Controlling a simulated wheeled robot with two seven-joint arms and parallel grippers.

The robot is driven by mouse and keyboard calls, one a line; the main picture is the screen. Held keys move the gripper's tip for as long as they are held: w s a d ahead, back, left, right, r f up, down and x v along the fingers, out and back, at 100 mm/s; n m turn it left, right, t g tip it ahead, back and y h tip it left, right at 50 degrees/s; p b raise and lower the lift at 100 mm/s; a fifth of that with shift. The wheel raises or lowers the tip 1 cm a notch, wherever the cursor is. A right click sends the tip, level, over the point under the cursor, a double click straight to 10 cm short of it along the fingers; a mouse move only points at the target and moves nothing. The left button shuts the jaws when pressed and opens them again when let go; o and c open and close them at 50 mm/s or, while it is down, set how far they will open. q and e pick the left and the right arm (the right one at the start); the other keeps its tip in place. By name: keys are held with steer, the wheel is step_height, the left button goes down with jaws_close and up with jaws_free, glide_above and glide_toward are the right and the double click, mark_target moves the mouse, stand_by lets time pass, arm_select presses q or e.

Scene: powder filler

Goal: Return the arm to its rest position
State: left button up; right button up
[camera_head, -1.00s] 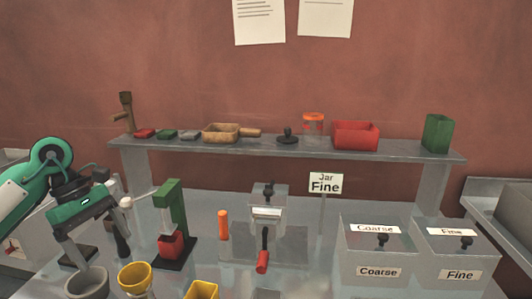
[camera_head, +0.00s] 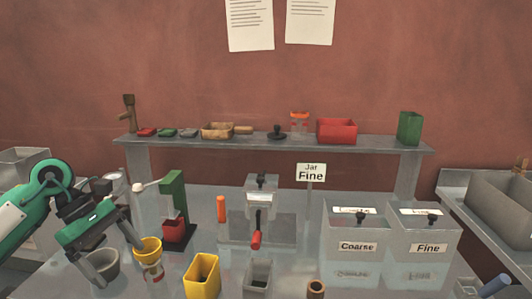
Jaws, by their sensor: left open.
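My left arm, green and white, comes in from the left edge. Its gripper (camera_head: 117,264) is open, with fingers pointing down at the front left of the table. A grey bowl (camera_head: 104,264) shows between and behind the fingers, and a yellow funnel-like cup (camera_head: 148,246) on a clear jar (camera_head: 153,273) is just right of them. I see nothing held in the jaws. Whether a finger touches the bowl or cup I cannot tell. My right gripper is not in view.
The grey table (camera_head: 285,240) holds a green press-like stand (camera_head: 173,190), an orange cylinder (camera_head: 221,208), a grey dispenser (camera_head: 262,200), Coarse (camera_head: 357,247) and Fine (camera_head: 428,248) bins, and a yellow container (camera_head: 201,275). A shelf (camera_head: 270,141) runs behind.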

arm_select(q)
steer(key=s+d+r+n+t+h, duration=0.15)
steer(key=d+n+t+h, duration=0.45)
steer(key=d+h, duration=1)
steer(key=a+f+m+t+y, duration=0.5)
steer(key=f+m+y, duration=0.5)
steer(key=m, duration=0.5)
steer(key=a+f+m+t+y, duration=0.3)
steer(key=f+m+t+y, duration=0.45)
steer(key=m+y, duration=0.6)
steer(key=s+f+n+g+h, duration=0.1)
steer(key=s+f+n+g, duration=0.2)
steer(key=s+f+g, duration=0.7)
steer(key=s+f+n+g+h, duration=0.1)
steer(key=s+f+n+g, duration=0.45)
steer(key=s, duration=0.85)
step_height(320, 180, down, 32)
steer(key=m, duration=0.3)
steer(key=s+a+f, duration=0.1)
steer(key=s+f, duration=0.8)
steer(key=f, duration=0.1)
steer(key=s+a+f, duration=0.2)
steer(key=s+f, duration=0.7)
steer(key=s, duration=0.1)
steer(key=shift+s+a+f+g+y+p, duration=0.2)
steer(key=shift+a+f+g+y+p, duration=0.1)
steer(key=shift+f+g+y, duration=0.1)
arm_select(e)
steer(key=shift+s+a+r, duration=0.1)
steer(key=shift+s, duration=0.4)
